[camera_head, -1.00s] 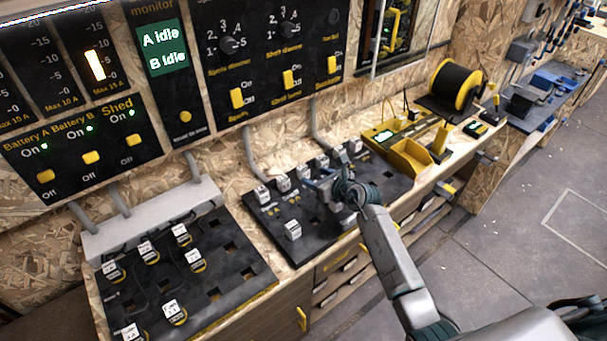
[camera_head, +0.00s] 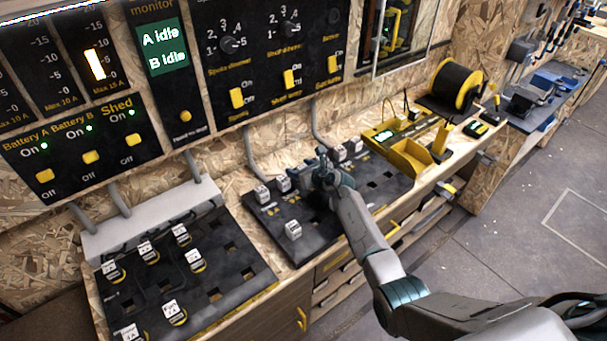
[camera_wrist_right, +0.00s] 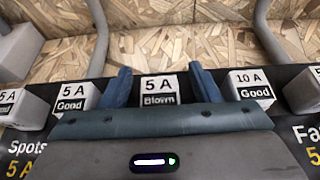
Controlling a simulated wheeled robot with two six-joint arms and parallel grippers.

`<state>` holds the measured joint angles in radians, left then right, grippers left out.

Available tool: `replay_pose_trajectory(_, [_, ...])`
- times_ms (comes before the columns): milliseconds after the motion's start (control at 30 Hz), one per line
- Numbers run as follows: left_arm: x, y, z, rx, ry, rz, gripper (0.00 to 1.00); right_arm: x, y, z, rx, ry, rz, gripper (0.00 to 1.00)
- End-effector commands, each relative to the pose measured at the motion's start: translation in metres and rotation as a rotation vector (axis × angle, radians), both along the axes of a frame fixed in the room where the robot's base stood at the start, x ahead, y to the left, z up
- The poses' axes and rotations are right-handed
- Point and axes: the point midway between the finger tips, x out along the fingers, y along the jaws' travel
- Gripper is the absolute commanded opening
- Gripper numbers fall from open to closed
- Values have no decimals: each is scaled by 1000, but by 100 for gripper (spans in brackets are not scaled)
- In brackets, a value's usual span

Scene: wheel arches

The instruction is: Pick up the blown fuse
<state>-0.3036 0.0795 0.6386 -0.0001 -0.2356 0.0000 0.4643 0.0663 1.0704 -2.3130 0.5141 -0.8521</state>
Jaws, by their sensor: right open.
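The blown fuse (camera_wrist_right: 159,90) is a small white block marked "5 A" and "Blown" in the right wrist view. It stands in the back row of the black fuse board (camera_head: 330,236). My right gripper (camera_wrist_right: 161,82) is open, with one blue fingertip on each side of the fuse in the picture. I cannot tell whether the fingers touch it. In the head view my right gripper (camera_head: 322,168) is over the back row and hides the blown fuse. My left gripper is not in view.
A "5 A Good" fuse (camera_wrist_right: 74,96) stands left of the blown one, and a "10 A Good" fuse (camera_wrist_right: 250,88) stands right. A lone fuse (camera_head: 293,230) stands nearer the front. Another fuse board (camera_head: 228,282) lies left. A yellow tray (camera_head: 408,156) sits to the right.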

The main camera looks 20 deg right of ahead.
Motion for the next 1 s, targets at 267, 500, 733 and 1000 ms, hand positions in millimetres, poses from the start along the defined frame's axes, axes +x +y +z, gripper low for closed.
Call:
replay_pose_trajectory(267, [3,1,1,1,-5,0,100,2,1,0,0,-1,0,56])
replay_pose_trajectory(500, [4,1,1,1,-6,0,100,2,1,0,0,-1,0,9])
replay_pose_trajectory(733, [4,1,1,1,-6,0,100,2,1,0,0,-1,-1,8])
replay_pose_trajectory(1000, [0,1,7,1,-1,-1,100,2,1,35,-2,-6,1,8])
